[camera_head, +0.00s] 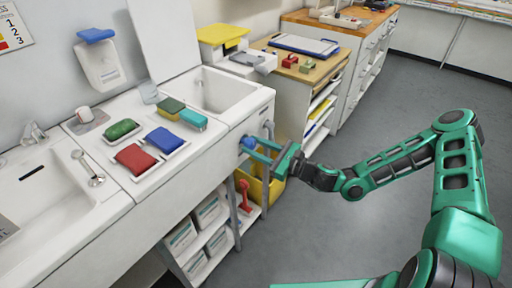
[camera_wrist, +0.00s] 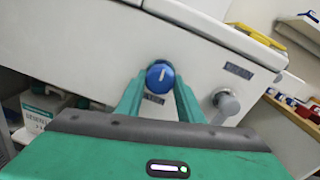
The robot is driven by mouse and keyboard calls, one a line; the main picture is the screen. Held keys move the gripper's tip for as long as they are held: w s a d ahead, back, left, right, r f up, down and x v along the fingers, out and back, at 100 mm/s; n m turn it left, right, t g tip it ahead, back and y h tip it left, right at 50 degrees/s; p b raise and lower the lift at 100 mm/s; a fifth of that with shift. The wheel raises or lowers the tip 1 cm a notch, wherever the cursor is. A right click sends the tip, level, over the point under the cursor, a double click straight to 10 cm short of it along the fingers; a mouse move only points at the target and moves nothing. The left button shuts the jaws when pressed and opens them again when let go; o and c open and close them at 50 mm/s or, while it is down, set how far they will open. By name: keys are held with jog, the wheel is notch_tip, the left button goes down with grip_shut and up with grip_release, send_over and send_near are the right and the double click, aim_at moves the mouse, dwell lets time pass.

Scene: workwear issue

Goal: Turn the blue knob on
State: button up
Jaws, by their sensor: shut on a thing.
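The blue knob (camera_wrist: 160,75) sits on the white front panel of the sink unit. In the wrist view it lies between the two green fingers of my gripper (camera_wrist: 159,92), which touch or nearly touch its sides. A pale line on its face points nearly straight up, and a small label below it is too blurred to read. In the head view the blue knob (camera_head: 248,143) shows at the tips of my gripper (camera_head: 254,148), partly hidden by the fingers. My gripper is shut on the knob.
A grey knob (camera_wrist: 226,102) is on the same panel to the right. A yellow bin (camera_head: 262,188) stands below my gripper. Shelves with boxes (camera_head: 208,210) are under the counter. Red, green and blue packs (camera_head: 136,159) lie on top. The floor to the right is clear.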

jog(key=n, duration=0.5)
jog(key=shift+r+n, duration=0.15)
jog(key=shift+n, duration=0.25)
jog(key=n, duration=0.5)
jog(key=shift+a+n+h, duration=0.1)
jog(key=shift+n+h, duration=0.2)
jog(key=shift+h, duration=0.1)
jog(key=o, duration=1)
jog(key=shift+o, duration=0.2)
